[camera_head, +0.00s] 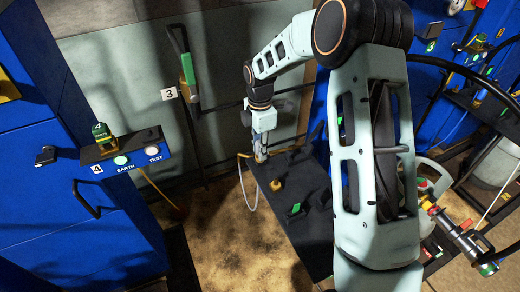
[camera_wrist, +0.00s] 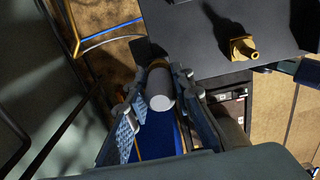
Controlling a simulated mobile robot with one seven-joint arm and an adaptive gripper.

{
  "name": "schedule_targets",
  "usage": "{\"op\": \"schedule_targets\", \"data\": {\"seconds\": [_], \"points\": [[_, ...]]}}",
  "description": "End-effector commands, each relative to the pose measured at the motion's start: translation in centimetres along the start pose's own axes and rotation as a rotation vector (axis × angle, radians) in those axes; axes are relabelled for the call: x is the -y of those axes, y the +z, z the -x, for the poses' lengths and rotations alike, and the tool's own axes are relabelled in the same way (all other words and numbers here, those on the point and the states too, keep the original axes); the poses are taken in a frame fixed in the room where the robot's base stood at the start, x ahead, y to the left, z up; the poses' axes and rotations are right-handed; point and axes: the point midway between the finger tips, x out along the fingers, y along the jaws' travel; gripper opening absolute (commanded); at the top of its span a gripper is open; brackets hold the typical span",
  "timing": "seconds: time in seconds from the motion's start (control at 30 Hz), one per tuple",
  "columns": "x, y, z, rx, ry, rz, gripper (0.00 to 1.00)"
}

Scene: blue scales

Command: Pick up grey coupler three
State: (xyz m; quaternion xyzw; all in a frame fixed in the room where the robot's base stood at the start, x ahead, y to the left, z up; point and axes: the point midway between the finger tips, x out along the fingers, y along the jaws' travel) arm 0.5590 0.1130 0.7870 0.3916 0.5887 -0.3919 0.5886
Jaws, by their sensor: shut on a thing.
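A grey coupler (camera_wrist: 160,84), a short cylinder with a pale round end, sits between the fingers of my gripper (camera_wrist: 158,100) in the wrist view. My gripper is shut on it, with one ribbed pad on each side. In the head view my gripper (camera_head: 263,137) points down at the far left edge of a black table. The coupler is too small and too covered there to make out clearly. Its far end is dark in the wrist view, and I cannot tell whether it touches anything below. No number shows on it.
The black table (camera_head: 302,228) carries a brass fitting (camera_wrist: 243,48) close to my gripper and a green-marked part (camera_head: 296,209). A pale hose (camera_head: 244,190) hangs beside the table's left edge. A blue cabinet with a small shelf (camera_head: 128,147) stands left. Bare floor lies between.

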Motion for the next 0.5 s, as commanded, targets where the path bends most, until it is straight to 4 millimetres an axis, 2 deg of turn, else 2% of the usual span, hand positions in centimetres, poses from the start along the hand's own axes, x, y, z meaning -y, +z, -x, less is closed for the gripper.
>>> {"op": "schedule_targets", "data": {"seconds": [0.27,0.4,0.5], "points": [[-0.1,0.0,1.5,0.001,0.004,0.000,0.00],[-0.1,0.0,3.6,0.000,0.004,-0.002,0.00],[1.2,-0.3,4.9,0.001,0.003,-0.001,0.00]]}}
